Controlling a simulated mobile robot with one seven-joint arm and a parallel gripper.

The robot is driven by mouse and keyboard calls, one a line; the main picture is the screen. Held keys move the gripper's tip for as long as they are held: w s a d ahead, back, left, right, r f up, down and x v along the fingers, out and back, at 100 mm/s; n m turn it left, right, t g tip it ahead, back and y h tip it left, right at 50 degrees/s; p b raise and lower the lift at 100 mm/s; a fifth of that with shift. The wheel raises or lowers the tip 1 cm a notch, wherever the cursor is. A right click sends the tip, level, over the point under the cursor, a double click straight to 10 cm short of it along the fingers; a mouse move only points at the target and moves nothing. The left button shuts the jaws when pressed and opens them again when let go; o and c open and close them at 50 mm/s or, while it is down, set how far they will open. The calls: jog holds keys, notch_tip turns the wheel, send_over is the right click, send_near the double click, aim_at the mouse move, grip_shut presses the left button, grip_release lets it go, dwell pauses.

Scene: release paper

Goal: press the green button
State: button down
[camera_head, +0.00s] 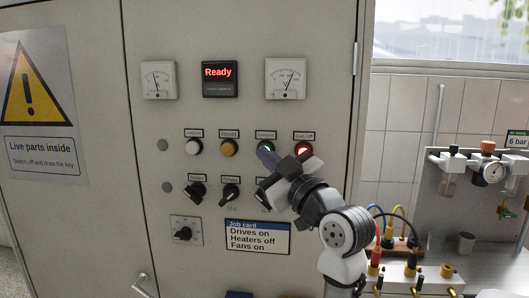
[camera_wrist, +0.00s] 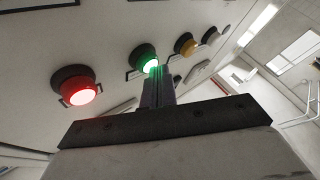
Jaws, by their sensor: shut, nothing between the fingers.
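The green button (camera_head: 266,147) is in the upper row of controls on the grey cabinet door, partly hidden by my fingers. In the wrist view the green button (camera_wrist: 145,58) glows at its lower edge, just beyond my fingertips. My gripper (camera_head: 264,153) is shut and empty, pointing at the cabinet, with its tips at the green button's lower edge in the head view. In the wrist view my gripper (camera_wrist: 160,72) overlaps the lower right of the button. I cannot tell whether the tips touch it.
A lit red button (camera_head: 303,150) sits just right of the green one; an amber button (camera_head: 229,148) and a white button (camera_head: 195,147) are left. Black rotary switches (camera_head: 230,192) are below. A display (camera_head: 220,79) reads "Ready". A bench with cables (camera_head: 394,243) stands right.

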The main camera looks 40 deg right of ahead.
dwell(0.5)
jog(key=shift+s+a+b, duration=0.3)
jog(key=shift+s+a, duration=0.25)
jog(key=shift+a, duration=0.05)
jog(key=shift+a, duration=0.1)
jog(key=s+a, duration=0.3)
jog(key=shift+s+a+b, duration=0.1)
jog(key=shift+a+b, duration=0.2)
jog(key=shift+b, duration=0.1)
dwell(0.7)
